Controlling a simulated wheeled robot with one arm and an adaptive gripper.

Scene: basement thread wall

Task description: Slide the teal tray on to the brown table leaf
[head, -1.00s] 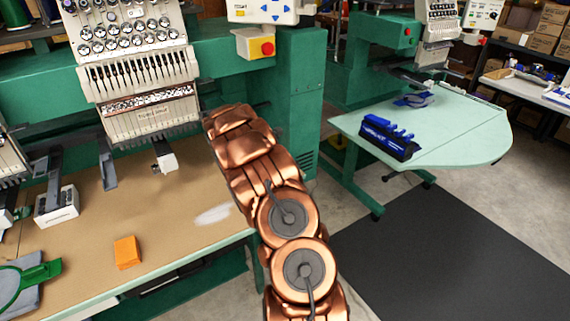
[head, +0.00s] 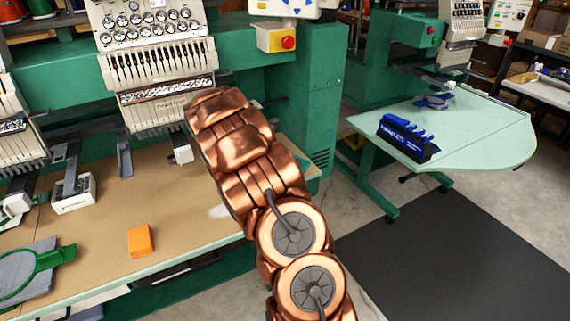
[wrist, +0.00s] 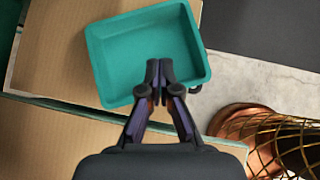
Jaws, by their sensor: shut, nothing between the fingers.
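The teal tray (wrist: 125,50) shows in the wrist view as a shallow, empty rectangular tray, lying slightly turned on a brown surface (wrist: 58,45). Its right side is at that surface's right edge. A second brown surface (wrist: 50,145) lies nearer, past a pale green edge and a gap; I cannot tell for sure which one is the leaf. My gripper (wrist: 160,67) is shut and empty, its tips over the tray's inside near the closer wall. Contact cannot be told. In the head view my copper arm hides the tray and gripper; a brown strip (head: 298,157) shows right of it.
In the head view the long brown table (head: 95,215) holds an orange block (head: 140,241) and a green hoop (head: 40,266). Embroidery heads (head: 155,70) hang above its back. A pale green table (head: 470,145) with a blue-black rack (head: 408,138) stands right. Floor between shows a dark mat (head: 450,250).

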